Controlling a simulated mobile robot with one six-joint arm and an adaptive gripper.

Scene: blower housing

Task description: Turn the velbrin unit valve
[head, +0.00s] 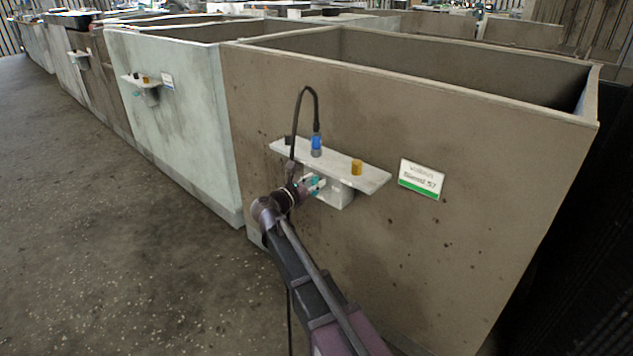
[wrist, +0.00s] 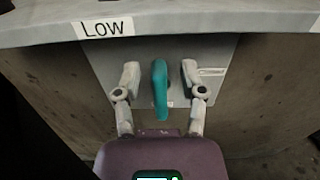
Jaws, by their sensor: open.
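The valve has a teal handle (wrist: 160,88), which points up and down in the wrist view on a grey plate (wrist: 209,50) under a ledge. My gripper (wrist: 160,80) is open, with one finger on each side of the handle and a visible gap to each. In the head view my gripper (head: 310,186) is at the box under the ledge, and a bit of teal shows there. A sign (head: 421,179) on the brown unit (head: 420,240) has small print that I cannot read with certainty.
The ledge (head: 372,178) juts out above my gripper and bears a blue connector (head: 316,145) with a black cable and a yellow-brown knob (head: 356,167). A "Low" label (wrist: 103,28) is on its front edge. A pale green unit (head: 185,120) stands to the left. Open floor (head: 120,250) lies at the left.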

